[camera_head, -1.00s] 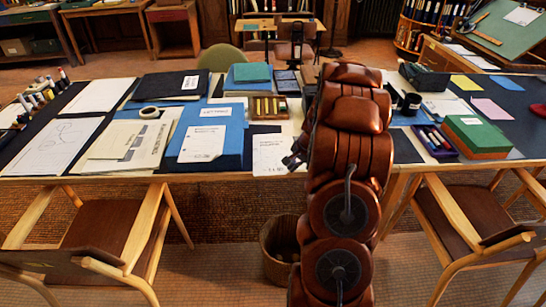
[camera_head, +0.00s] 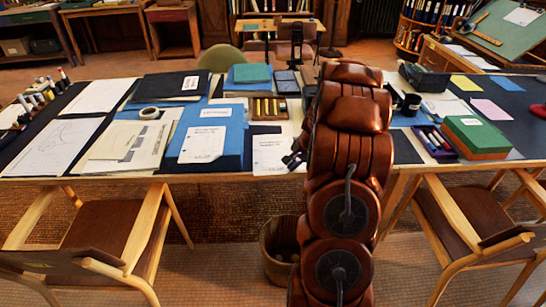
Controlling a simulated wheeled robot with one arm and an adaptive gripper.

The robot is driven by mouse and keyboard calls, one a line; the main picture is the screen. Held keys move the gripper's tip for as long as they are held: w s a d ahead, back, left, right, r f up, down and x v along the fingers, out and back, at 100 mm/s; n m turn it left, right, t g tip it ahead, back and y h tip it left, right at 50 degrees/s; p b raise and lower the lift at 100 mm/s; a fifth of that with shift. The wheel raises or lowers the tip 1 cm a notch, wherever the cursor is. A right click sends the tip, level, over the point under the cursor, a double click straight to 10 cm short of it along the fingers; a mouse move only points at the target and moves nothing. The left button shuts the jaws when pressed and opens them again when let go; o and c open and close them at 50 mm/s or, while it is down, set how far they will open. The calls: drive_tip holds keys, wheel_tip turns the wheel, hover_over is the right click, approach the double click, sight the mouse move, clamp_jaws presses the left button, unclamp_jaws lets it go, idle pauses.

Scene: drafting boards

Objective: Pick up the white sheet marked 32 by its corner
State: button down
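A white sheet (camera_head: 270,153) with small print lies at the front edge of the table, just left of my arm. Another white sheet (camera_head: 202,145) lies on a blue folder further left. The marks on both are too small to read, so I cannot tell which bears 32. My gripper (camera_head: 293,160) shows only as a dark tip at the right edge of the first sheet; my brown arm hides the rest. I cannot tell whether it touches the sheet, or whether it is open or shut.
Blue folders (camera_head: 231,157), a tape roll (camera_head: 149,113) and a brown box of rolls (camera_head: 265,107) crowd the table. A green box (camera_head: 478,135) and a marker tray (camera_head: 434,143) stand to the right. Chairs (camera_head: 115,225) and a bin (camera_head: 279,250) stand in front.

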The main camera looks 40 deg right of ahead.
wheel_tip(320, 180, up, 7)
drive_tip(key=p, duration=0.3)
idle(1.1)
drive_tip(key=shift+f, duration=0.15)
idle(0.4)
